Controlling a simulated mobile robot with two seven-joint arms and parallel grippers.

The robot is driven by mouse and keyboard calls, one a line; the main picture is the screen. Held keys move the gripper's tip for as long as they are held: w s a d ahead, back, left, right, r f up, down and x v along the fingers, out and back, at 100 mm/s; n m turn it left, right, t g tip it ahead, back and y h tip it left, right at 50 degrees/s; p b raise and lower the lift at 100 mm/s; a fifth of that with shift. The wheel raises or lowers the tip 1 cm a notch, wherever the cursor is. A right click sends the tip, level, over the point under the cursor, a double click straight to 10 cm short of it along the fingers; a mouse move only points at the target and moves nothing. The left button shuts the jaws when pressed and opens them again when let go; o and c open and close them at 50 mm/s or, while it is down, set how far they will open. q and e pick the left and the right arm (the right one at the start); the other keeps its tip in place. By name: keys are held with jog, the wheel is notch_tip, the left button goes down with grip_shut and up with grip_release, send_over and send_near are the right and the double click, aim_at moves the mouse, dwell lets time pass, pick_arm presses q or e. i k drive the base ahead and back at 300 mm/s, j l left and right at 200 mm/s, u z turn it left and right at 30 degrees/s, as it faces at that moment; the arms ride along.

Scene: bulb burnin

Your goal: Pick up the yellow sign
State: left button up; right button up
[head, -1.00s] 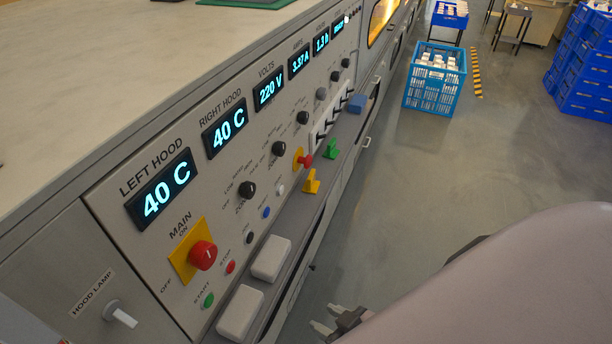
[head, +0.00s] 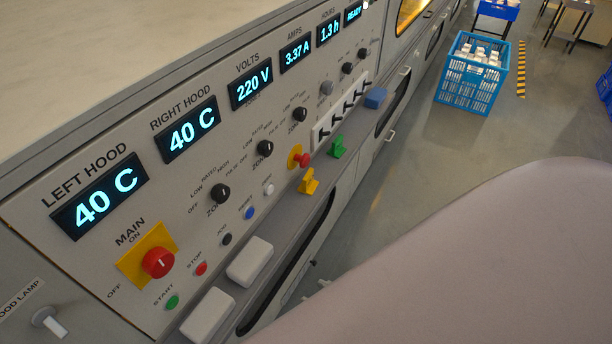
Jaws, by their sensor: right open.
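The yellow sign (head: 309,182) stands on the narrow grey ledge (head: 285,226) along the front of the control panel, near the middle of the head view. It is a small yellow piece with an upright part. My right gripper (head: 316,291) shows only as small pale fingertips past the edge of my right arm, low in the view. It is open, below and apart from the sign, beyond the ledge's front edge. My arm hides the rest of it. My left gripper is not in view.
A green piece (head: 338,147) and a blue block (head: 375,98) sit farther along the ledge. Two white blocks (head: 250,262) (head: 208,315) lie nearer. The panel (head: 205,239) has protruding knobs and a red main switch (head: 158,263).

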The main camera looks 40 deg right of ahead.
aim_at(308, 186)
jog(key=l+u, duration=0.25)
jog(key=l, duration=0.2)
jog(key=k+l+u, duration=0.2)
jog(key=l, duration=0.2)
jog(key=l+u, duration=0.25)
jog(key=l, duration=0.2)
